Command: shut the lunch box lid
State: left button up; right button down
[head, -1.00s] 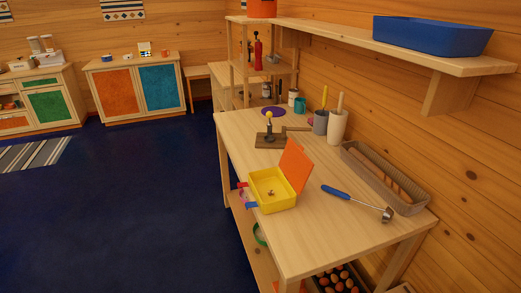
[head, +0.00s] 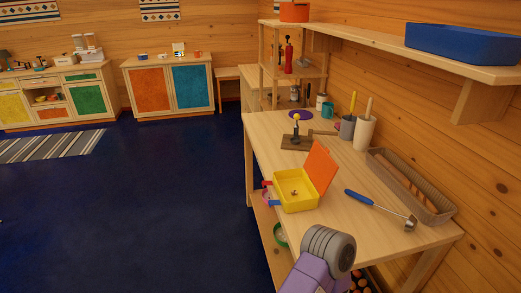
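The lunch box (head: 296,204) is a yellow box on the near left part of the wooden table. Its orange lid (head: 320,166) stands open, raised and tilted on the right side of the box. A small item (head: 294,192) lies inside; I cannot tell what it is. Blue and red parts stick out from the box's left side. A purple and grey link of my own arm shows at the bottom, in front of the table's near edge. Neither gripper is in view.
A blue-handled ladle (head: 374,206) lies right of the box, beside a long woven basket (head: 412,186). A wooden board (head: 297,142) with an upright piece lies behind. A shelf with a blue bin (head: 462,43) overhangs the right.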

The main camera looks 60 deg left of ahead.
aim_at(321, 168)
jog(key=u, duration=1.65)
jog(key=i, duration=0.05)
